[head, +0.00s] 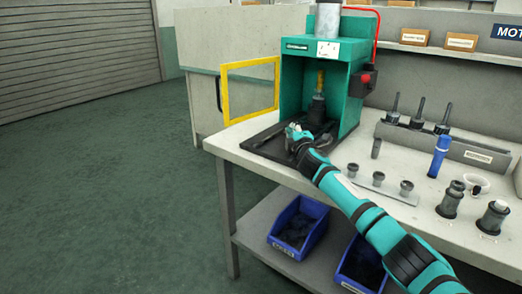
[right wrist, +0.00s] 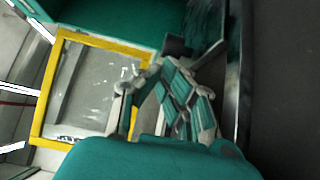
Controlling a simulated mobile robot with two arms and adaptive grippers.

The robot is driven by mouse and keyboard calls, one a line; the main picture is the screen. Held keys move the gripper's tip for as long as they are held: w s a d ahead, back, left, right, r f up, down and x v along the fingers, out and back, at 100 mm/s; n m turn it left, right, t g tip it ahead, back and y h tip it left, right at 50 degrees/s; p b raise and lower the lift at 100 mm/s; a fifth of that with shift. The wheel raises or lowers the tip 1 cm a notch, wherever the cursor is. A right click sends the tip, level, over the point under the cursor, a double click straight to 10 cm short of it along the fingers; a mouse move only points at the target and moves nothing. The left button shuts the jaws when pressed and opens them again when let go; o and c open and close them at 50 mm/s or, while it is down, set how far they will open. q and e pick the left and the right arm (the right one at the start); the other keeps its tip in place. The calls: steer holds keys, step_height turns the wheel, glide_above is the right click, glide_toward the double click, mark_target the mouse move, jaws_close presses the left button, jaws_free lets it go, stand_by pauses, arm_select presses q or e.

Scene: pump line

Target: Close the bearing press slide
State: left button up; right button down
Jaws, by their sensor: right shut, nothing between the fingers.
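The green bearing press (head: 356,95) stands on the bench, with its yellow-framed guard door (head: 224,93) swung open to the left. A dark slide plate (head: 262,145) lies at the foot of the press and sticks out in front of its opening. My right gripper (head: 291,131) is shut and empty, low over this plate in front of the opening. It hides part of the plate, and I cannot tell whether it touches. The right wrist view shows the gripper (right wrist: 176,68) beside a dark surface, with the yellow door frame (right wrist: 47,95) to the left. My left gripper is out of view.
A red button box (head: 366,79) is on the press's right side. To the right on the bench (head: 345,160) stand small metal parts, a blue cylinder (head: 439,156) and a grey rack (head: 440,143) with upright tools. Blue bins (head: 298,226) sit on the shelf below.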

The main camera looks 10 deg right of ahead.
steer(key=shift+w+d, duration=0.65)
steer(key=shift+d, duration=0.05)
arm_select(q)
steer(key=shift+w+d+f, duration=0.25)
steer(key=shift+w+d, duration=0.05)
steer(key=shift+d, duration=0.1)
arm_select(e)
steer(key=shift+d+r, duration=0.1)
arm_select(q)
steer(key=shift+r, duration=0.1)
arm_select(e)
steer(key=shift+d+r, duration=0.1)
